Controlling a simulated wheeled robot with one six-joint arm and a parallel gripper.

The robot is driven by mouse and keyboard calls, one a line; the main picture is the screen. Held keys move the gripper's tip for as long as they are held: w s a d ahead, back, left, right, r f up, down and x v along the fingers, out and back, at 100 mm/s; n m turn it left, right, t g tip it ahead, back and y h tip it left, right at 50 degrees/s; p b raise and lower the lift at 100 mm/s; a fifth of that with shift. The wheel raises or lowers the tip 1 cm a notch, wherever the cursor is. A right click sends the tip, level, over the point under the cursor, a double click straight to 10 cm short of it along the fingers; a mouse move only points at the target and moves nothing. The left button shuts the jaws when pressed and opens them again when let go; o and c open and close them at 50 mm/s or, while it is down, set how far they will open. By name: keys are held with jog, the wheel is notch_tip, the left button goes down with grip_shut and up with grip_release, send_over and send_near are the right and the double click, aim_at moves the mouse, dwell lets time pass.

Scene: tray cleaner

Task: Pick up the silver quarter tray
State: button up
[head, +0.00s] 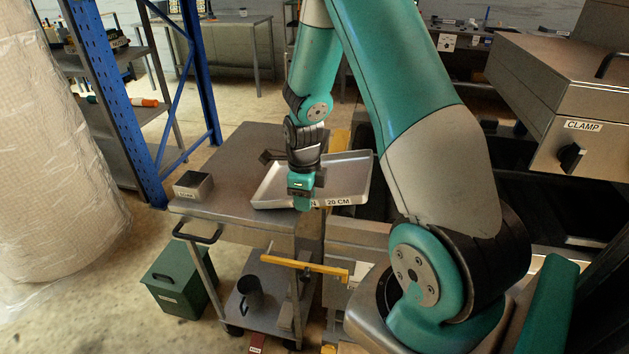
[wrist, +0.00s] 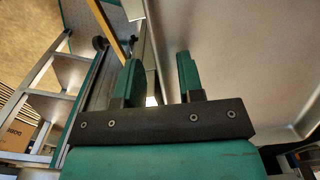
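The silver quarter tray (head: 345,172) is a shallow metal tray with raised walls. It lies on the cart top, its front wall labelled "20 CM". The tray's pale inner surface (wrist: 245,60) fills the right side of that view. I cannot tell whether either finger touches the wall.
A small metal box (head: 193,186) stands on the metal cart (head: 228,197) left of the tray. A yellow bar (head: 305,267) sticks out below the cart top. A green box (head: 178,283) is on the floor. A machine marked CLAMP (head: 575,140) stands at right.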

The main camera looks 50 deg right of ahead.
grip_shut()
dwell(0.3)
